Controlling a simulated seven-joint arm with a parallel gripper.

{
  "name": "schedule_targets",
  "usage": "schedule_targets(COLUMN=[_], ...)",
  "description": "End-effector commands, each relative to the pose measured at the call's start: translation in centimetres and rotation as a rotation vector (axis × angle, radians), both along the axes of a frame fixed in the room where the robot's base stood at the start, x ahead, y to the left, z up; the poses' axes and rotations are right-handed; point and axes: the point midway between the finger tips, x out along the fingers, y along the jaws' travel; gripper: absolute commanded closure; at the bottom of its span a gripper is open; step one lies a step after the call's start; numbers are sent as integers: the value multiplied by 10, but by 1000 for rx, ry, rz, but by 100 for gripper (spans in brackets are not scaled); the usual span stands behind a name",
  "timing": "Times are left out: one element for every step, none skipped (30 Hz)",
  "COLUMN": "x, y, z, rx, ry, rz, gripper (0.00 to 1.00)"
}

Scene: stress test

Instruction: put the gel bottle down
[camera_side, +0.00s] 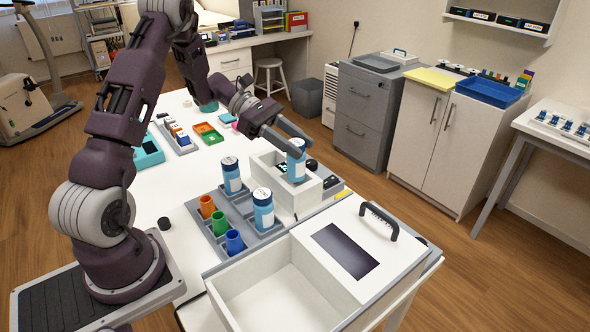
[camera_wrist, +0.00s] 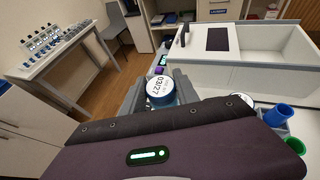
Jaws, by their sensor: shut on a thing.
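My gripper (camera_side: 297,144) is shut on a blue-and-white bottle, the gel bottle (camera_side: 297,167), and holds it upright. In the wrist view its round white lid (camera_wrist: 160,91) with dark print shows between the fingers. In the side view the bottle is over a white open box (camera_side: 308,199); I cannot tell whether its base touches anything. Two similar bottles stand upright in a grey rack (camera_side: 217,240): one at its back (camera_side: 232,177) and one nearer (camera_side: 263,211).
Orange, green and blue cups stand in the rack's left side. A large white container (camera_side: 255,291) with a lidded part and a black handle fills the table's near end. A small black cylinder (camera_side: 164,223) stands on clear white table to the left.

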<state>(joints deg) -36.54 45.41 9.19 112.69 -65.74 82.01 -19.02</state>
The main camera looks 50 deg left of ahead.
Motion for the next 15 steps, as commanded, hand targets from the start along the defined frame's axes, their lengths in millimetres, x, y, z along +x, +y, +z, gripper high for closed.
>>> schedule_targets(x=[0, 0, 0, 0, 0, 0, 0, 0, 0, 0, 0, 0, 0, 0, 0], y=[0, 0, 0, 0, 0, 0, 0, 0, 0, 0, 0, 0, 0, 0, 0], z=[-6, -9, -14, -19, -24, -32, -38, -43, -46, -47, -47, -46, -46, -46, -46], rx=[-2, -2, -2, -2, -2, -2, -2, -2, -1, 0, 1, 1, 1, 1, 1], ry=[1, 0, 0, 1, 1, 3, 2, 2, 0, -1, -2, -2, -2, -2, -2], rz=[1, 0, 0, 1, 1, 0, -1, 0, 0, 0, 0, 0, 0, 0, 0], gripper=[100, 100, 100, 100, 100, 100, 100, 100, 100, 100, 100, 100, 100, 100, 100])
